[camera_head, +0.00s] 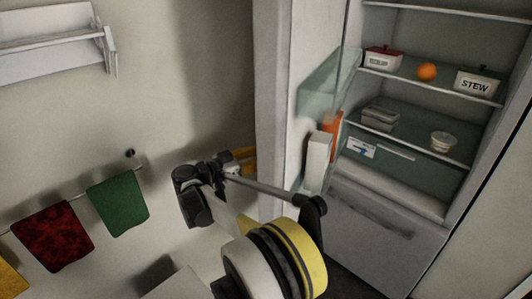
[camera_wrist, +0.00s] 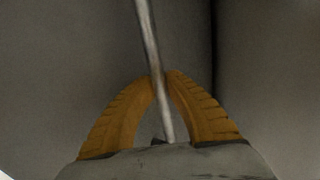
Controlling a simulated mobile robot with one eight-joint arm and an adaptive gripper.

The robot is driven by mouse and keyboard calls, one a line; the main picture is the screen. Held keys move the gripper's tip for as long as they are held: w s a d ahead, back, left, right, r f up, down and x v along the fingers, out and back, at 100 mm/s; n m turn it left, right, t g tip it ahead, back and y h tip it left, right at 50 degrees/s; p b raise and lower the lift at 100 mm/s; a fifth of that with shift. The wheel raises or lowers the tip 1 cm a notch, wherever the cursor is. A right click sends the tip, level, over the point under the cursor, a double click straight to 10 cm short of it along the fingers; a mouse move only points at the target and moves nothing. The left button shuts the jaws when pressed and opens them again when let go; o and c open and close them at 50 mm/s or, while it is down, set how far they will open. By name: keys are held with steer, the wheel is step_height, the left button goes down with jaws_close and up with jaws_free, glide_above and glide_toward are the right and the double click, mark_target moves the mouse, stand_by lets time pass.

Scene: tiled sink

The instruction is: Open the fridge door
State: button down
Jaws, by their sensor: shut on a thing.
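The fridge door (camera_head: 273,95) stands wide open, swung out to the left of the fridge. Its inner side faces the head camera and carries clear bins. My gripper (camera_head: 245,160) is at the outer side of the door, partly hidden behind my wrist and the door edge. In the wrist view its orange fingers (camera_wrist: 160,78) are shut on the thin metal door handle (camera_wrist: 148,32), which runs up between them. The open fridge interior (camera_head: 400,155) shows in the head view.
The fridge shelves hold a red-lidded box (camera_head: 383,58), an orange (camera_head: 427,72), a STEW box (camera_head: 478,82) and a small tub (camera_head: 443,141). A lower drawer front (camera_head: 385,235) is closed. Red (camera_head: 53,237) and green (camera_head: 118,204) towels hang on the left wall, near my arm.

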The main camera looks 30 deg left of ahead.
steer(key=shift+s+a+f, duration=0.1)
steer(key=shift+s+a, duration=0.05)
steer(key=shift+s, duration=0.05)
steer(key=c, duration=1.4)
jaws_free()
steer(key=shift+s, duration=0.15)
steer(key=v, duration=0.7)
steer(key=shift+s+a, duration=0.1)
steer(key=shift+s, duration=0.05)
steer(key=shift+c, duration=0.4)
